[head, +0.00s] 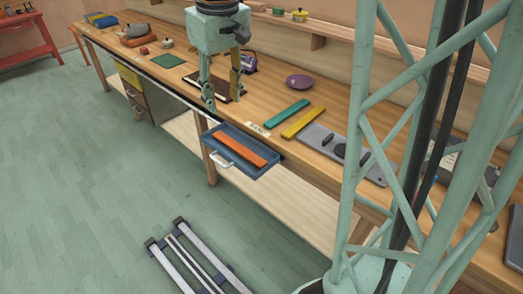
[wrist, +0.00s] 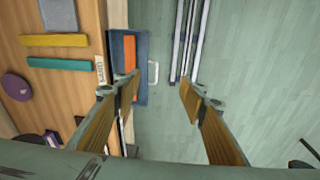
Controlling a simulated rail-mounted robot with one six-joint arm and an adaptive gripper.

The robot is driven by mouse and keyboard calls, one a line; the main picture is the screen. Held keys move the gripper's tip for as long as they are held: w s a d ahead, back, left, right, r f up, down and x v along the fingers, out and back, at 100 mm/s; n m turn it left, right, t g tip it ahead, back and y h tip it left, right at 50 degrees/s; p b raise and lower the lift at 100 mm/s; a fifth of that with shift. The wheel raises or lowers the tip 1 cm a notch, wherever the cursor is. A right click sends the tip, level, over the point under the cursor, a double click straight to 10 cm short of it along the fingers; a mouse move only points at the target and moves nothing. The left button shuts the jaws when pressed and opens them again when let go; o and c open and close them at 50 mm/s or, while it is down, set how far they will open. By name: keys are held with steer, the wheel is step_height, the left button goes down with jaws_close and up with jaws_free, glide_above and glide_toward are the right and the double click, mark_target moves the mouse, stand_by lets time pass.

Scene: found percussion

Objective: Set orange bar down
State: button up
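The orange bar (head: 240,150) lies in an open blue drawer (head: 262,171) at the front edge of the workbench. In the wrist view the orange bar (wrist: 130,52) also shows inside the blue drawer (wrist: 115,50), partly behind a finger. My gripper (head: 222,99) is open and empty, with its fingers pointing down. In the head view it appears above and behind the drawer, apart from the bar. In the wrist view my gripper (wrist: 160,82) has its two fingertips wide apart.
A teal bar (head: 287,113) and a yellow bar (head: 303,122) lie on the bench beside a small label (head: 257,129). A grey board (head: 372,169) lies to the right, and a purple round object (head: 299,82) sits behind. A rail (head: 190,258) runs along the floor.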

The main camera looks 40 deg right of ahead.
steer(key=s+a+r+t, duration=0.1)
steer(key=s+a+r, duration=0.25)
steer(key=s, duration=0.45)
steer(key=s+a+r, duration=0.2)
steer(key=s+r, duration=0.3)
steer(key=s, duration=0.2)
steer(key=s+a+m+t, duration=0.1)
steer(key=s+a, duration=0.3)
steer(key=s, duration=1.2)
steer(key=shift+s, duration=0.3)
steer(key=shift+a+f, duration=0.1)
